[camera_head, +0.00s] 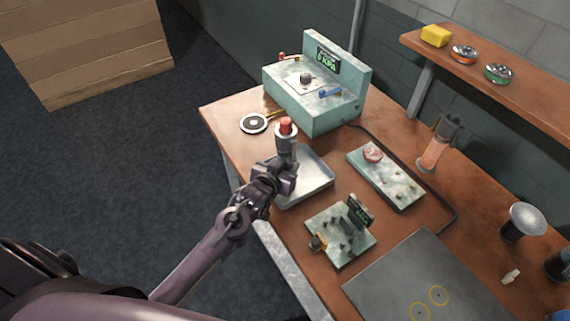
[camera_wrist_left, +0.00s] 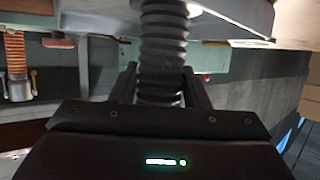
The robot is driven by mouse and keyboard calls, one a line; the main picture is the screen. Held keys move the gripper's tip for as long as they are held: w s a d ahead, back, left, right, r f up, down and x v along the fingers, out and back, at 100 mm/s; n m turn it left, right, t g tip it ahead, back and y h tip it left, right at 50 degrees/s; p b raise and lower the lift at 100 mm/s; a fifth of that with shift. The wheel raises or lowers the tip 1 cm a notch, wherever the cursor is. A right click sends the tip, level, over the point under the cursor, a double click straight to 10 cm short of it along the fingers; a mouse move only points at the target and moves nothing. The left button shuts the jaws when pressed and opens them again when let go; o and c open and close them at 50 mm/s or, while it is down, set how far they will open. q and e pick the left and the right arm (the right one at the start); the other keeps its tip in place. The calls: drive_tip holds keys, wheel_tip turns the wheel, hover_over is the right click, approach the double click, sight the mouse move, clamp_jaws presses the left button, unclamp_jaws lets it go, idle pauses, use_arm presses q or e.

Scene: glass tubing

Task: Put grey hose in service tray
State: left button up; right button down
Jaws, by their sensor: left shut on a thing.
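The grey hose (camera_head: 287,146) is upright in my left gripper (camera_head: 284,168), with a pale collar and a red end on top in the head view. In the left wrist view the ribbed grey hose (camera_wrist_left: 163,55) stands between the two dark fingers of my left gripper (camera_wrist_left: 160,88), which is shut on it. The shallow metal service tray (camera_head: 318,180) lies on the bench, partly hidden behind the gripper and hose. In the head view the hose overlaps the tray's left part; its height above the tray is hard to tell. My right gripper is not in view.
A pale green machine (camera_head: 335,117) with a display stands behind the tray. A round white-rimmed disc (camera_head: 254,123) lies to the left. A plate with a pink knob (camera_head: 386,178) and a small fixture board (camera_head: 341,237) are close by. A grey mat (camera_head: 400,280) lies nearer.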

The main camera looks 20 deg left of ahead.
use_arm(q)
drive_tip(key=o, duration=1.2)
drive_tip(key=shift+b+v, duration=1.05)
drive_tip(key=shift+v, duration=5.05)
drive_tip(key=shift+r, duration=0.1)
